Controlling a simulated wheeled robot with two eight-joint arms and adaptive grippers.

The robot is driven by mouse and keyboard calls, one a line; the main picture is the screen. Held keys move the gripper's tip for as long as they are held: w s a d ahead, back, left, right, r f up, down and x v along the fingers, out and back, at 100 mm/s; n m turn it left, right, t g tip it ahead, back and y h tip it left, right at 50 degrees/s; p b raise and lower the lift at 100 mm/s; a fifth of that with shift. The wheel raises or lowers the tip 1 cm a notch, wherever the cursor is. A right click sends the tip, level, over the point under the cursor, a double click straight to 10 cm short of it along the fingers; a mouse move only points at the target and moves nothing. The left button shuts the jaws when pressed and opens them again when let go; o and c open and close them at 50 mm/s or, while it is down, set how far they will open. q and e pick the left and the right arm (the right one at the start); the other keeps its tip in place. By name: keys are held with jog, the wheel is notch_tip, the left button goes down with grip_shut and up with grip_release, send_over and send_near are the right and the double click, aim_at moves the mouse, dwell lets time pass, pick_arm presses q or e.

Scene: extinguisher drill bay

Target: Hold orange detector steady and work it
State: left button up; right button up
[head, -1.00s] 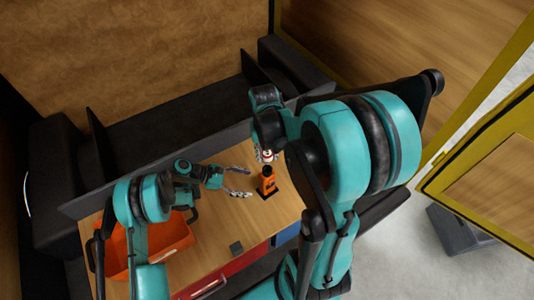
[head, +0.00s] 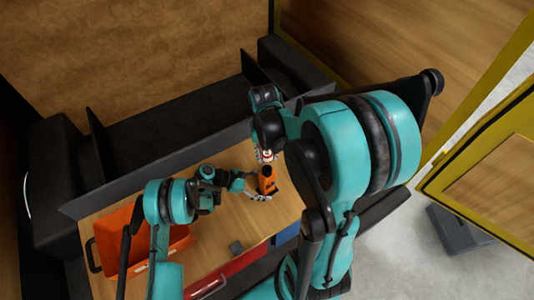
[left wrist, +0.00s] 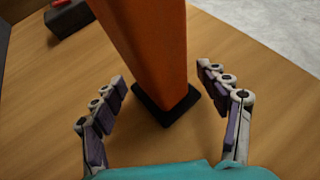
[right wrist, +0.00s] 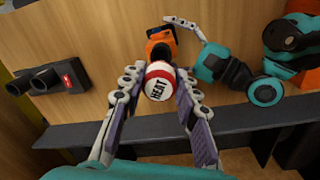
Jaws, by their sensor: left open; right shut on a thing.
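The orange detector (head: 267,181) stands upright on its black base on the wooden table (head: 285,207). In the left wrist view the detector (left wrist: 150,50) rises between the fingers of my left gripper (left wrist: 163,78), which is open with a gap on both sides near the base. My left gripper also shows low beside the detector in the head view (head: 262,189). My right gripper (right wrist: 158,76) is shut on a white and red round piece marked HEAT (right wrist: 158,84). This piece is close to the detector's top; whether they touch is unclear. My right arm partly hides it in the head view.
An orange bin (head: 178,240) stands at the table's left. A small grey block (head: 236,247) lies near the front edge, above a red drawer front (head: 232,270). A black device with a red label (right wrist: 48,80) shows in the right wrist view. A dark panel runs behind the table.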

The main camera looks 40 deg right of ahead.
aim_at(267, 164)
pick_arm(q)
jog(key=c, duration=0.8)
jog(key=shift+c, duration=0.2)
pick_arm(e)
jog(key=shift+f, duration=0.1)
jog(key=shift+f, duration=1.5)
jog(key=shift+f, duration=1.65)
jog(key=o, duration=1.3)
jog(key=shift+c, duration=0.2)
